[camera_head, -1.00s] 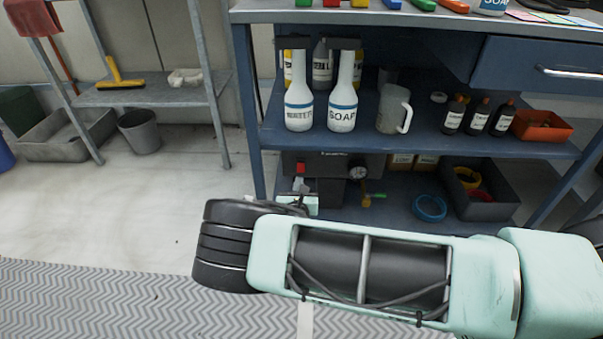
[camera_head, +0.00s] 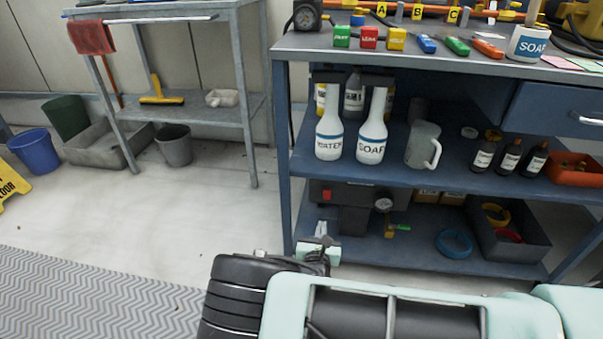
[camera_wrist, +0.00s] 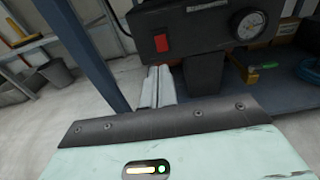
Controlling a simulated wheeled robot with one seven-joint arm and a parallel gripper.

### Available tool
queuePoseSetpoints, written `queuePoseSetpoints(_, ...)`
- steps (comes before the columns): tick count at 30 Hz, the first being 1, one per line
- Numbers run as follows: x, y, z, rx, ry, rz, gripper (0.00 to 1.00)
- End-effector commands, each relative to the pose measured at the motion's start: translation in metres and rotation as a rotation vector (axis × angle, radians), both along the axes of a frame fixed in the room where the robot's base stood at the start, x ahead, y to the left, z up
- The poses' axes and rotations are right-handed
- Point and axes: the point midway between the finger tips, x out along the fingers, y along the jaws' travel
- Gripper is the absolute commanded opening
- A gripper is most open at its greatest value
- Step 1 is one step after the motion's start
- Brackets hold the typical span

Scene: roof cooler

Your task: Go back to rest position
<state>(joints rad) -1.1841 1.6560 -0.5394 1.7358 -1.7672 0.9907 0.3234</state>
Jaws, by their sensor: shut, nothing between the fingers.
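My gripper (camera_head: 321,230) is in front of the left end of the blue workbench's lower shelf (camera_head: 400,247). In the wrist view its two pale fingers (camera_wrist: 158,84) lie side by side, shut and empty. They point toward a dark unit (camera_wrist: 205,45) with a red switch and a round gauge on that shelf. I cannot tell how far the fingertips are from the unit. My arm crosses the bottom of the head view and hides part of the floor.
WATER (camera_head: 329,137) and SOAP (camera_head: 372,140) spray bottles, a clear jug (camera_head: 422,145) and several dark bottles stand on the middle shelf. A workbench leg (camera_head: 285,180) is close left of my gripper. A grey side table (camera_head: 185,109) stands further left. Floor between is clear.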

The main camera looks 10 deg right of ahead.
Motion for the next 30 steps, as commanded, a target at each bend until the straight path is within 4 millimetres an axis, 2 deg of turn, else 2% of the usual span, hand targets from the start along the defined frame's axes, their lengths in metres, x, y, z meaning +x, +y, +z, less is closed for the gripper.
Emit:
queuePoseSetpoints(5,-0.003,-0.007,0.008,0.037,-0.001,-0.058,0.0)
queuePoseSetpoints(8,-0.012,-0.021,0.023,0.123,0.005,-0.188,0.0)
queuePoseSetpoints(11,-0.03,-0.038,0.042,0.251,0.018,-0.378,0.0)
queuePoseSetpoints(15,-0.067,-0.053,0.069,0.444,0.055,-0.649,0.0)
queuePoseSetpoints(19,-0.105,-0.055,0.095,0.62,0.1,-0.873,0.0)
queuePoseSetpoints(23,-0.142,-0.048,0.124,0.796,0.151,-1.069,0.0)
queuePoseSetpoints(30,-0.208,-0.024,0.189,1.118,0.247,-1.36,0.0)
